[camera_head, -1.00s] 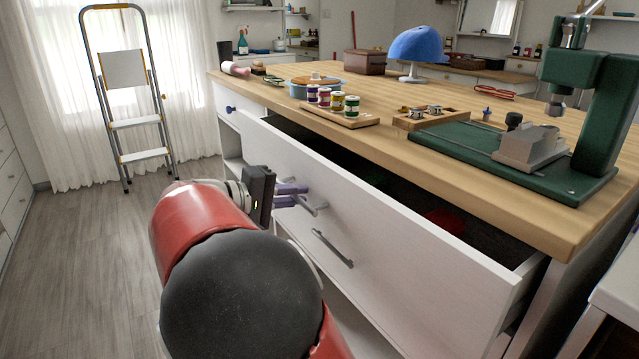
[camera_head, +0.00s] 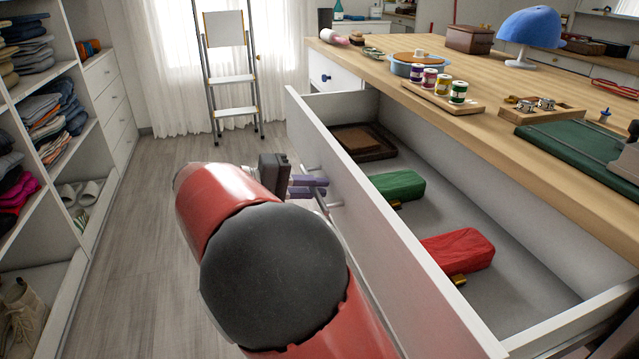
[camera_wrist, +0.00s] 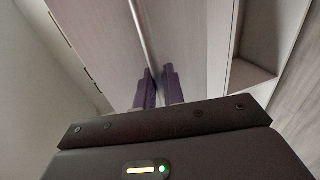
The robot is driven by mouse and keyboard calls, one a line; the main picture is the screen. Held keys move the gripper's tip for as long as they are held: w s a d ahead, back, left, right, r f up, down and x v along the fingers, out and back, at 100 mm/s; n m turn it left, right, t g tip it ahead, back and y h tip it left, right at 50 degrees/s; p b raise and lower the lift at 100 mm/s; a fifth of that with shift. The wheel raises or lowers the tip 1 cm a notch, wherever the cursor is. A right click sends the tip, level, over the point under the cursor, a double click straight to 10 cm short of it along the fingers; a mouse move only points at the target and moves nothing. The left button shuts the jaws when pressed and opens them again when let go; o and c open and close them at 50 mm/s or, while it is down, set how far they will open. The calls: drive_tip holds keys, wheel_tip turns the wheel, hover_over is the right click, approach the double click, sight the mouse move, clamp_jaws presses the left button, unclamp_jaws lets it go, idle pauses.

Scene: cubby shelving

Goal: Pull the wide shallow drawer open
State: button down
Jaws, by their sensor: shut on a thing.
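The wide shallow drawer (camera_head: 384,238) stands well out from under the wooden worktop in the head view, with its inside open to sight. Its metal bar handle (camera_head: 321,200) is on the white front. My gripper (camera_head: 322,187) is shut on the handle, its purple fingers on either side of the bar. In the wrist view my gripper (camera_wrist: 160,85) also has the handle (camera_wrist: 141,30) between its fingers. In the drawer lie a red bundle (camera_head: 457,252), a green bundle (camera_head: 397,186) and a flat brown item (camera_head: 364,140).
Shelving with folded clothes (camera_head: 45,120) stands at the left. A stepladder (camera_head: 230,80) is at the back. The floor (camera_head: 130,230) between is clear.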

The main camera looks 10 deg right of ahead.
drive_tip(key=c, duration=1.6)
unclamp_jaws()
drive_tip(key=v, duration=0.7)
drive_tip(key=shift+a, duration=0.4)
